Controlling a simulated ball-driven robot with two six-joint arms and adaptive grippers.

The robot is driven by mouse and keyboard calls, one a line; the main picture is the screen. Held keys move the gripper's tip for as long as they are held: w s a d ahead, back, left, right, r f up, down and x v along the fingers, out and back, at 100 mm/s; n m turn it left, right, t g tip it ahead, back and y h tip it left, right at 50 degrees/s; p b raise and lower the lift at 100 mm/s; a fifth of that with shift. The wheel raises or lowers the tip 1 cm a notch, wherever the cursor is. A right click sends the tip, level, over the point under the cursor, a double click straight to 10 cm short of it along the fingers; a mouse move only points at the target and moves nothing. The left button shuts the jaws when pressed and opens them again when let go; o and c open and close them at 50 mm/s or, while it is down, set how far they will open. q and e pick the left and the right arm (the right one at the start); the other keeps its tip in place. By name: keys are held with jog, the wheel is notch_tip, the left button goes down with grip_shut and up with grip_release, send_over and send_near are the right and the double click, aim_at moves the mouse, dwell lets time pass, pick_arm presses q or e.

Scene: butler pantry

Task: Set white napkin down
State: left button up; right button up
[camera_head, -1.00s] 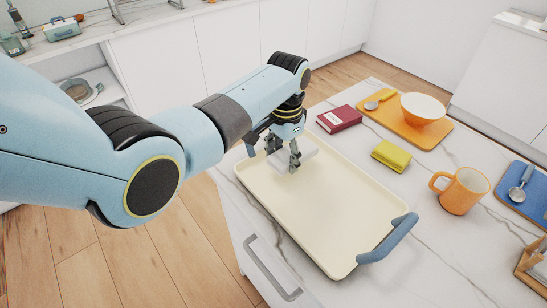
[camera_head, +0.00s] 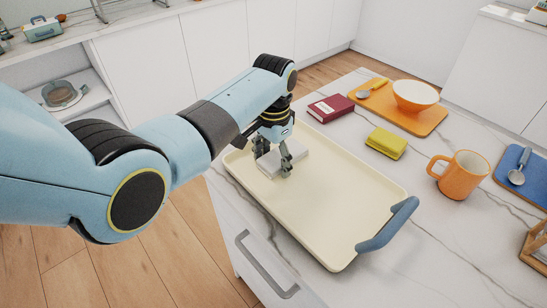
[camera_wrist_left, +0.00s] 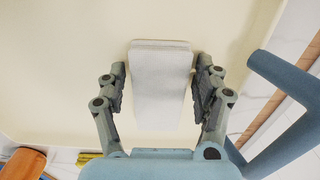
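The white napkin (camera_head: 300,151), a folded pale block, lies at the far left end of the cream tray (camera_head: 335,210). My left gripper (camera_head: 274,163) reaches down over it, with one finger on each side. In the left wrist view the napkin (camera_wrist_left: 162,90) sits between the two spread fingers, and a narrow gap shows beside the left finger. The gripper is open around the napkin, not clamped on it. The gripper partly hides the napkin in the head view. My right gripper is not in view.
Right of the tray are a maroon book (camera_head: 331,108), a yellow block (camera_head: 386,143), an orange mug (camera_head: 461,175) and an orange board (camera_head: 425,121) with a bowl (camera_head: 415,96). The tray's blue handle (camera_head: 388,225) rises at its near end. The tray's middle is clear.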

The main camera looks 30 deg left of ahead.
aim_at(273, 159)
pick_arm(q)
jog(key=shift+o, duration=0.4)
jog(key=shift+r, duration=0.15)
jog(key=shift+r, duration=0.35)
notch_tip(273, 159, up, 11)
jog(key=shift+r, duration=0.2)
